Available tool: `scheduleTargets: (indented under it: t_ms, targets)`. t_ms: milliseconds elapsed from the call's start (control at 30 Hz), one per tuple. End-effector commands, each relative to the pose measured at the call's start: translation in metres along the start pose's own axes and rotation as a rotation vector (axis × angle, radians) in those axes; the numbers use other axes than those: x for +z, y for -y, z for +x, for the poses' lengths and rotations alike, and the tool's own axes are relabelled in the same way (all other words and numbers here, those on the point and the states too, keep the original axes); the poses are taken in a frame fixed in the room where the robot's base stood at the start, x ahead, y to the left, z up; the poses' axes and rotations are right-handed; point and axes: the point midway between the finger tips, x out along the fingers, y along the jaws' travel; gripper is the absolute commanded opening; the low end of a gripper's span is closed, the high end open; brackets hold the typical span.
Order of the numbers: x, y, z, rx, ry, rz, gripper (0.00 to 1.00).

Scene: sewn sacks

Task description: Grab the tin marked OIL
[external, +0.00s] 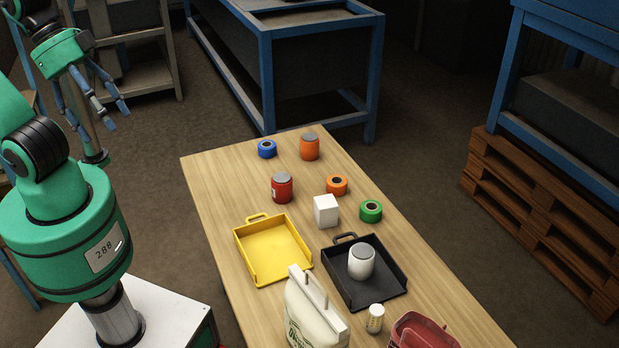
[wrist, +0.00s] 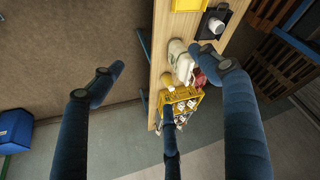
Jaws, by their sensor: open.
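The white tin also shows in the wrist view (wrist: 216,25). My gripper (external: 112,112) is open and empty, raised left of the table and well apart from the tins. Its spread fingers show in the wrist view (wrist: 160,85).
A white sack (external: 312,315), small jar (external: 375,319) and red sack (external: 422,332) crowd the near end. The wrist view shows a yellow crate (wrist: 166,104).

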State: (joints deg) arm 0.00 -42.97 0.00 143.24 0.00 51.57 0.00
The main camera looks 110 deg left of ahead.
Motion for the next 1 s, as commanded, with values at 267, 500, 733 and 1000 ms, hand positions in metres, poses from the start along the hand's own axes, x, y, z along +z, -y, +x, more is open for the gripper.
scheduleTargets:
  t_ms: [267,500,733,1000]
  targets:
    - [-0.006,0.004,0.003,-0.006,0.007,0.003,0.76]
    - [-0.032,0.025,0.021,-0.031,0.049,0.028,0.76]
    - [-0.068,0.066,0.056,-0.059,0.116,0.069,0.76]
    - [-0.1,0.129,0.109,-0.074,0.201,0.118,0.76]
